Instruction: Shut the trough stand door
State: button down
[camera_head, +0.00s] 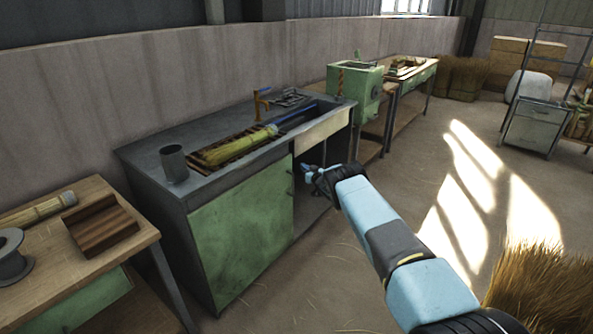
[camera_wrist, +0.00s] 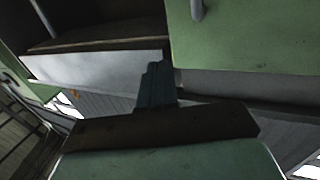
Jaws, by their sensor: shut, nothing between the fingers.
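The trough stand is a grey-topped cabinet (camera_head: 135,158) in the middle of the head view. A green door panel (camera_head: 240,225) with a small handle near its right edge covers its left front. To its right is an open, dark compartment (camera_head: 312,158), partly hidden by my arm. My gripper (camera_head: 306,170) is in front of this opening, close to the panel's handle side. In the wrist view my gripper (camera_wrist: 155,72) is shut and empty. There a green panel (camera_wrist: 240,40) with a handle is at upper right, and the open compartment (camera_wrist: 100,22) at upper left. I cannot tell whether the fingertips touch anything.
A wooden table (camera_head: 130,205) with a spool (camera_head: 10,262) and a slatted block (camera_head: 102,226) stands at front left. A green machine (camera_head: 355,88) stands beyond the stand. A straw bundle (camera_head: 535,285) is at lower right. The floor (camera_head: 395,165) beyond my arm is clear.

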jog(key=s+d, duration=0.9)
jog(key=d, duration=0.2)
jog(key=d+r+m+h, duration=0.2)
jog(key=d+r+h, duration=0.1)
jog(key=r, duration=0.9)
jog(key=d+r+m+h, duration=0.1)
jog(key=d+r+h, duration=0.2)
jog(key=r, duration=1)
jog(key=s+d+r+m+g+h, duration=0.1)
jog(key=s+d+r+h, duration=0.1)
jog(key=s+r, duration=0.65)
jog(key=s+d+r+m+g+h, duration=0.15)
jog(key=s+r, duration=0.45)
jog(key=r, duration=0.6)
jog(key=s+r+m+g, duration=0.15)
jog(key=s+r, duration=0.25)
jog(key=s, duration=0.9)
jog(key=s+r+g, duration=0.2)
jog(key=s+r, duration=0.2)
jog(key=s, duration=0.9)
jog(key=s+a+f+g, duration=0.1)
jog(key=s+f+g, duration=0.1)
jog(key=s, duration=1.3)
jog(key=s+a+f+g, duration=0.2)
jog(key=s, duration=1.3)
jog(key=shift+s+a+f+n, duration=0.25)
jog(key=shift+s+a+n, duration=0.05)
jog(key=shift+s+n, duration=0.1)
